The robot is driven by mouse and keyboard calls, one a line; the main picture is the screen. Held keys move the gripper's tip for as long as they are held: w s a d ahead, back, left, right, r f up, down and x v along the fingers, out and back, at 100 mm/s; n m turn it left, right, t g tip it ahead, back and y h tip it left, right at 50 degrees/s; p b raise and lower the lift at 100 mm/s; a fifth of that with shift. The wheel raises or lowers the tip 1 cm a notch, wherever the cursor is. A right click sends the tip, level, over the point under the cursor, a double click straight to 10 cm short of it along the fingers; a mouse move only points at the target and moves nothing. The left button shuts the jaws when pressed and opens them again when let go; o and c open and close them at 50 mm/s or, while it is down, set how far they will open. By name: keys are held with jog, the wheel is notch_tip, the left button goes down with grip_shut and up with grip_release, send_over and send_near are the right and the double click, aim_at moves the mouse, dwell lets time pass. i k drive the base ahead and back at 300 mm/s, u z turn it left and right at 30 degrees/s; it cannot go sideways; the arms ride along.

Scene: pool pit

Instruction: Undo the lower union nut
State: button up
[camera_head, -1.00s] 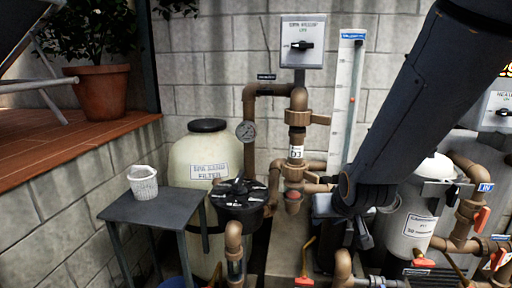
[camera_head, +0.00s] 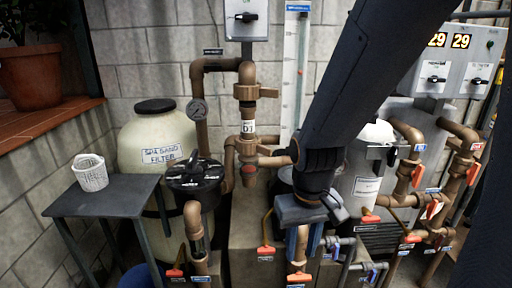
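A brown vertical pipe stands in front of the block wall, with a white tag marked D1. An upper union nut (camera_head: 247,92) with a side lug sits above the tag. A lower union nut (camera_head: 247,149) sits below the tag, above a fitting with a red round end. My dark arm comes in from the upper right. My gripper (camera_head: 312,212) is at its lower end, to the right of and below the lower nut, apart from it.
A cream sand filter (camera_head: 155,135) and a black-lidded strainer (camera_head: 194,178) stand left of the pipe. A grey table (camera_head: 105,196) holds a white basket (camera_head: 90,173). Pipes with red-handled valves (camera_head: 433,209) crowd the right. A clear gauge tube (camera_head: 291,75) stands behind the pipe.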

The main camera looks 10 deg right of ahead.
aim_at(254, 148)
jog(key=k, duration=0.5)
jog(key=z, duration=1.2)
jog(key=i, duration=0.65)
jog(key=u, duration=0.95)
